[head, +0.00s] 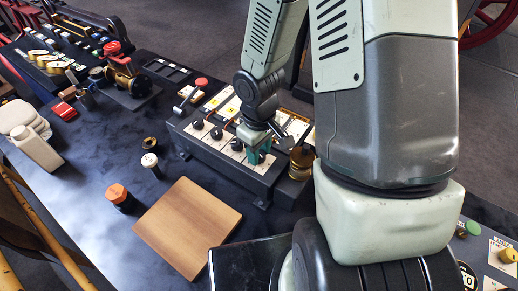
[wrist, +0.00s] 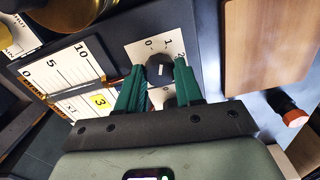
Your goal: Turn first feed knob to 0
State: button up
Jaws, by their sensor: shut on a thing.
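My gripper (head: 260,156) is lowered onto the right end of the control box in the head view. Its green fingers (wrist: 160,78) stand on either side of a black feed knob (wrist: 158,66) in the wrist view and are shut on it. The knob sits on a white dial plate (wrist: 136,50) marked 0, 1 and 2. A short white mark shows on the knob; I cannot tell exactly which number it points to. In the head view the gripper largely hides this knob.
Several more black knobs (head: 216,133) line the control box (head: 225,165). A brass-coloured part (head: 301,160) stands close to the right of the gripper. A wooden board (head: 187,228) and an orange-topped knob (head: 118,194) lie in front. The dark table between them is clear.

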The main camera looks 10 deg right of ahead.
jog(key=n, duration=0.5)
jog(key=shift+n, duration=0.3)
dwell(0.4)
jog(key=o, duration=1)
jog(key=shift+o, duration=0.2)
notch_tip(320, 180, up, 11)
